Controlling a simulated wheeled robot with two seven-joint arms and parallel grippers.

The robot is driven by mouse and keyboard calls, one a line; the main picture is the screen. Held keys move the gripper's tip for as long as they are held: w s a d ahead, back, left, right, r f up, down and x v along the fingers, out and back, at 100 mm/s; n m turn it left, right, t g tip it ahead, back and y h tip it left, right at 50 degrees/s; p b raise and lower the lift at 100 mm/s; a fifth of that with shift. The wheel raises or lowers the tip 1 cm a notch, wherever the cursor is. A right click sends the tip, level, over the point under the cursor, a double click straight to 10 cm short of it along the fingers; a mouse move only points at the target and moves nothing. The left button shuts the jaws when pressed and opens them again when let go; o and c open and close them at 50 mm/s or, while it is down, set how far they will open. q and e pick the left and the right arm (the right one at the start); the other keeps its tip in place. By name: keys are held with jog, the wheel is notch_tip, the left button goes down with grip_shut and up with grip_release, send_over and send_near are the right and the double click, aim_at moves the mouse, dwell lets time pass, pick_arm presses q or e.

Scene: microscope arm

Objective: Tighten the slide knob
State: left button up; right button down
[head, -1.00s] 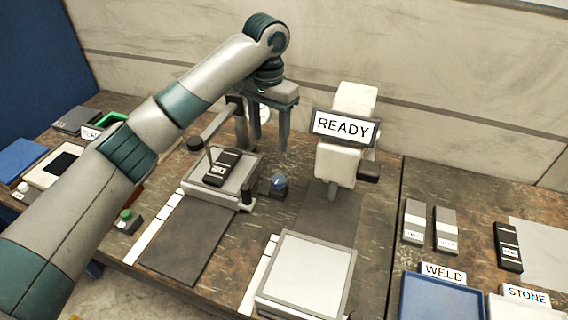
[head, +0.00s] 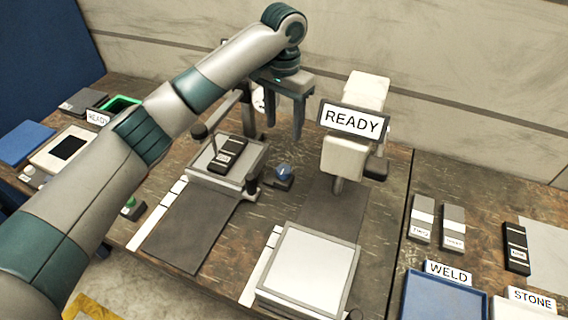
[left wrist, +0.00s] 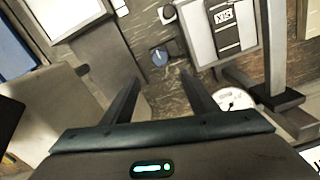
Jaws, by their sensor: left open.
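A small blue round knob (head: 283,172) with a pale pointer mark sits on a dark base, right of the slide stage (head: 208,186). It also shows in the left wrist view (left wrist: 159,56), beyond and roughly between the finger tips. A black labelled slide (head: 227,154) lies on the stage. A dark post-like knob (head: 252,183) stands at the stage's right corner; I cannot tell which knob is the slide knob. My left gripper (head: 285,132) is open and empty, pointing down above and behind the blue knob, apart from it. In the left wrist view the gripper (left wrist: 160,85) is open too.
A lever with a dark ball end (head: 198,131) reaches over the stage. A white READY head (head: 352,119) stands just right of my gripper. A round gauge (left wrist: 232,100) shows in the left wrist view. A white-topped box (head: 307,268) and blue tray (head: 445,297) lie nearer.

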aim_at(284, 169)
pick_arm(q)
notch_tip(284, 169, down, 16)
jog(key=p, duration=0.3)
jog(key=shift+r+p, duration=0.15)
jog(key=shift+p, duration=0.25)
jog(key=shift+c, duration=0.7)
jog(key=c, duration=0.9)
